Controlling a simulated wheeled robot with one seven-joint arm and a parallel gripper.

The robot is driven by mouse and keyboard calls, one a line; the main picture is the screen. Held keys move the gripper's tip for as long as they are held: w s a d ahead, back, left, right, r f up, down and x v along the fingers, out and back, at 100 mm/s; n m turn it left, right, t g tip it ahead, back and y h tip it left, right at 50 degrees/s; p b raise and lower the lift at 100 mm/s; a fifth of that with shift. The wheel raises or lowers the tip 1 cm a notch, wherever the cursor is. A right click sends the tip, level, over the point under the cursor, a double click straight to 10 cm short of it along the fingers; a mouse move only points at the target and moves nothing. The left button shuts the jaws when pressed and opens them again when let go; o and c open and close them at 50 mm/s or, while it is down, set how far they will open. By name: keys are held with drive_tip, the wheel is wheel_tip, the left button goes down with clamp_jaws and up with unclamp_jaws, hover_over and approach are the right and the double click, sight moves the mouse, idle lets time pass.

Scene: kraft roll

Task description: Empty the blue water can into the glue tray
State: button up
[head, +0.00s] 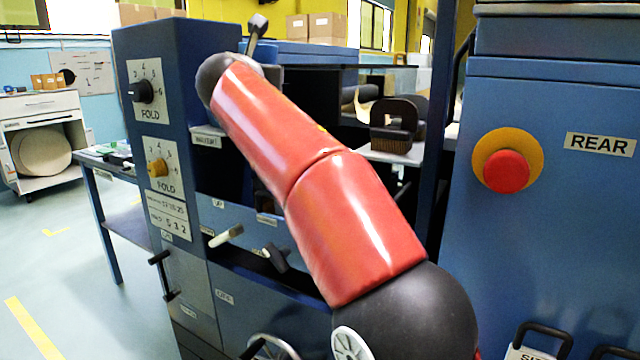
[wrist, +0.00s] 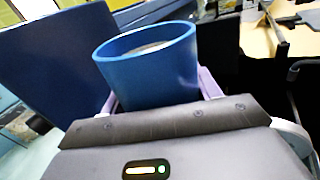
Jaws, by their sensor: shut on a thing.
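The blue water can (wrist: 150,78) stands between the pale purple fingers of my gripper (wrist: 160,92) in the wrist view, and the fingers are shut on it. Its open rim faces up, slightly tilted in the picture, and a pale grey surface shows inside. In the head view a bit of blue behind the far end of my red arm may be the can; my arm hides most of the gripper there. I cannot make out the glue tray for certain in either view.
The blue machine has a panel with FOLD knobs (head: 143,91) at left and a cabinet with a red button (head: 506,172) at right. A dark brush-like block (head: 394,125) sits on a pale shelf (head: 400,154). Open floor (head: 75,270) lies at left.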

sight(255, 51)
drive_tip(key=shift+w+a+r+n, duration=0.1)
drive_tip(key=shift+a+r+n, duration=0.2)
drive_tip(key=shift+n, duration=0.3)
drive_tip(key=shift+r, duration=1.9)
